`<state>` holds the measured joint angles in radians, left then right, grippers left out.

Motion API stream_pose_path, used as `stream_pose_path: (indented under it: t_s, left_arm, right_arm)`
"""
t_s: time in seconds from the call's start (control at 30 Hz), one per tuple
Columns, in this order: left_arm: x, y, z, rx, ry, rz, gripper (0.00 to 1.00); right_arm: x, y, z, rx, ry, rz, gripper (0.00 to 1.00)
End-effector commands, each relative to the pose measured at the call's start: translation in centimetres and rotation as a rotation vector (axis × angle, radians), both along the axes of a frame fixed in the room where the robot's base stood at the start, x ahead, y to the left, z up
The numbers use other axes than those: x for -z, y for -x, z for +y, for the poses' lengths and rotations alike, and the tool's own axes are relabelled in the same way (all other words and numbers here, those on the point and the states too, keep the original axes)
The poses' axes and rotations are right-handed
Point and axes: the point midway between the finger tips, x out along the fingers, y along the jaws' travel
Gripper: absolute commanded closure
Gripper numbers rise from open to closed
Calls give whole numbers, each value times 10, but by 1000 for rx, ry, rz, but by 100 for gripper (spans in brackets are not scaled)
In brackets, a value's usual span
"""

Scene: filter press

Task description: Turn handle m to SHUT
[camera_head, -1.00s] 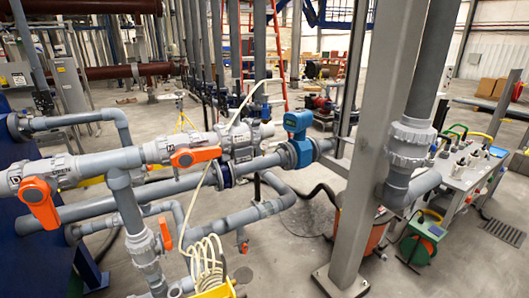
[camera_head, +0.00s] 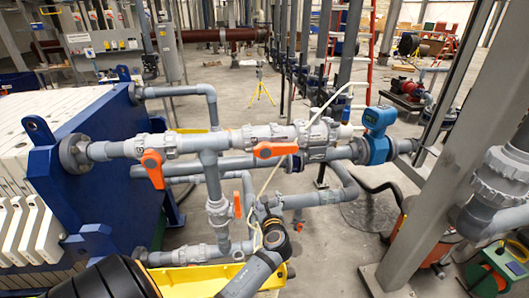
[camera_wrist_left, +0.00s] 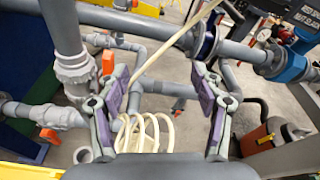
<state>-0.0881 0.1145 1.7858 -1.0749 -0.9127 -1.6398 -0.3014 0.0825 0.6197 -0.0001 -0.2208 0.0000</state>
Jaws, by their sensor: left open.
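Handle m, which I take to be the right orange handle (camera_head: 275,149) on the upper grey pipe, lies along the pipe in the head view. Its letter is not readable now. A second orange handle (camera_head: 153,168) to its left hangs down across the same pipe. My left arm comes in from the bottom, with its wrist below handle m. My left gripper (camera_wrist_left: 160,88) shows in the wrist view with its two purple-padded fingers spread apart and nothing between them. In the head view its fingers are hard to make out. My right gripper is not in view.
A pale hose (camera_head: 327,104) runs down past handle m; its coil (camera_wrist_left: 147,133) lies beyond the fingers in the wrist view. A small orange handle (camera_head: 237,205) sits on the vertical pipe. A blue meter (camera_head: 376,133) and grey post (camera_head: 440,170) stand right.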

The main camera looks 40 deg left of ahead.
Motion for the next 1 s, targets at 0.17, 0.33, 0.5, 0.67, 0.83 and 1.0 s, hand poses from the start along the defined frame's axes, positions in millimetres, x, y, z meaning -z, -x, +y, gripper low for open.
stream_pose_path:
  t_s: [0.17, 0.33, 0.5, 0.67, 0.83, 1.0]
  left_arm:
    - [-78, -12, 7, 6, -320, 90, 33]
    - [-93, -13, 8, 0, -397, 119, 33]
    - [-94, -17, 5, -10, -331, 45, 33]
    - [-99, -30, -7, -42, -129, -183, 33]
    - [-95, -46, -20, -83, 121, -462, 33]
    - [-110, -53, -26, -121, 371, -737, 33]
  right_arm:
    - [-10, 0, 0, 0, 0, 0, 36]
    - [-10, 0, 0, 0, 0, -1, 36]
    - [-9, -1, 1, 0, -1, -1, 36]
    - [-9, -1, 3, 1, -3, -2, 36]
    - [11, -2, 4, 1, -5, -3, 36]
    - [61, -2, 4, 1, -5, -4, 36]
